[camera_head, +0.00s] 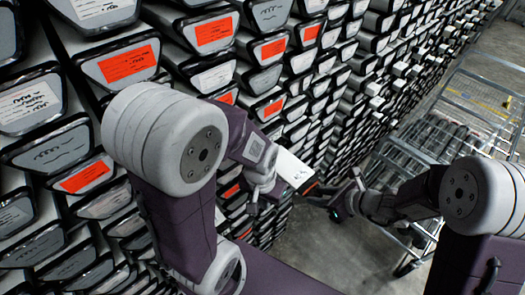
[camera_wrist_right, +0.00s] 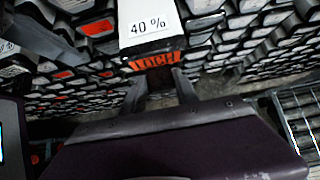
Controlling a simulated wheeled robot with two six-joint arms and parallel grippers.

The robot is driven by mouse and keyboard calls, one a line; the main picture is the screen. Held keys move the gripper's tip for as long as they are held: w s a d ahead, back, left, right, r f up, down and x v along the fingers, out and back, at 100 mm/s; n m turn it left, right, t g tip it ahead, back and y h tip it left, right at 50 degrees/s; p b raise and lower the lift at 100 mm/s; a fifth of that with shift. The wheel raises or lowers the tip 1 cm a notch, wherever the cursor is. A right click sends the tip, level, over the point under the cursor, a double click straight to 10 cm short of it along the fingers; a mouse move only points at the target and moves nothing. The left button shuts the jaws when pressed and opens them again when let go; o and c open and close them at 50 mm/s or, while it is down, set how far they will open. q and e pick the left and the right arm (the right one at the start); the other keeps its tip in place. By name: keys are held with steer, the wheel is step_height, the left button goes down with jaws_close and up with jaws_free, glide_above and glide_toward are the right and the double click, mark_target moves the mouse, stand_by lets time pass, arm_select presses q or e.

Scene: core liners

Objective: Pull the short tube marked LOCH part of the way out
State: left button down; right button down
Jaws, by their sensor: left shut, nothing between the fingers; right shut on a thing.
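The short tube marked LOCH (camera_wrist_right: 157,62) has an orange label on its end and a white "40 %" label on its top in the right wrist view. In the head view its pale top (camera_head: 294,168) juts out of the rack, with the dark and orange end facing my right arm. My right gripper (camera_head: 330,189) is shut on this tube's end; its two fingers (camera_wrist_right: 160,84) show just below the label in the wrist view. My left gripper (camera_head: 254,204) is shut and empty, to the left of the tube, close to the rack; its fingertips are small and hard to make out.
A tall rack (camera_head: 215,77) of many labelled tube ends, some orange, some white, fills the left and back. A metal wire cart (camera_head: 466,120) stands at the right; my right forearm crosses in front of it. Bare concrete floor (camera_head: 318,245) lies below the tube.

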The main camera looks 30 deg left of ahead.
steer(key=shift+d, duration=0.15)
steer(key=c, duration=0.8)
jaws_free()
steer(key=shift+c, duration=0.2)
steer(key=shift+s, duration=0.1)
steer(key=shift+f, duration=0.1)
steer(key=p+v, duration=0.4)
steer(key=v, duration=0.5)
steer(key=shift+p, duration=0.4)
